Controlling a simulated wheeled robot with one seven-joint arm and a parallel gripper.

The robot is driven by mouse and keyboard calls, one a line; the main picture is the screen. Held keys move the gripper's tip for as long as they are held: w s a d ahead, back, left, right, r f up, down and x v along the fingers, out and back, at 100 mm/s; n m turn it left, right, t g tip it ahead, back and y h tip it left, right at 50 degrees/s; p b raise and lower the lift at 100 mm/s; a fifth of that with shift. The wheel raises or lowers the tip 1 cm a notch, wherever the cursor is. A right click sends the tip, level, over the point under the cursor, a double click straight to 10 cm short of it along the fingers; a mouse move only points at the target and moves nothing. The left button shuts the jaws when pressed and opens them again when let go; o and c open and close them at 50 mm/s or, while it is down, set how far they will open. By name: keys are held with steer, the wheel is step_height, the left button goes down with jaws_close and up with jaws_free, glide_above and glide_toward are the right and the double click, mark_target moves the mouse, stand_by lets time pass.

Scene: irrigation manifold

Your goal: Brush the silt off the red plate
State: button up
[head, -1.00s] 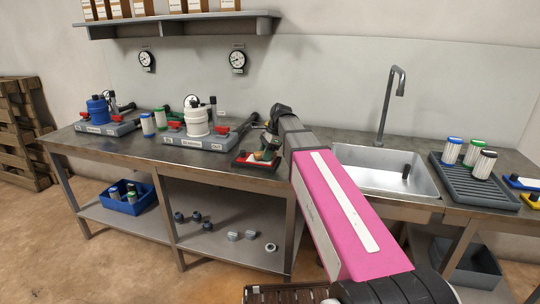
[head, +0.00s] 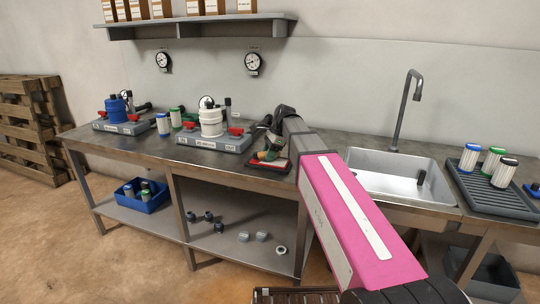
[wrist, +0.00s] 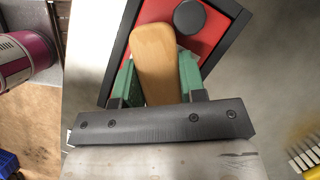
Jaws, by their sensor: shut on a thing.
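The red plate (head: 281,162) lies in a dark-rimmed tray on the bench, left of the sink. In the wrist view the plate (wrist: 214,48) shows red, with a dark round disc (wrist: 190,17) on it. My gripper (head: 268,155) is over the plate. In the wrist view its green fingers (wrist: 157,86) are shut on a wooden handle (wrist: 154,55), taken to be the brush's. The handle reaches over the plate; its bristles are hidden, so I cannot tell whether they touch. I cannot make out any silt.
A manifold with a white canister (head: 211,122) stands close left of the plate, with one with a blue canister (head: 116,106) beyond. The sink (head: 390,175) and a ribbed tray (head: 497,199) with several cartridges are to the right. A blue bin (head: 150,202) is below.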

steer(key=shift+r, duration=3)
steer(key=shift+r, duration=0.1)
steer(key=shift+r, duration=1.4)
steer(key=shift+d, duration=0.15)
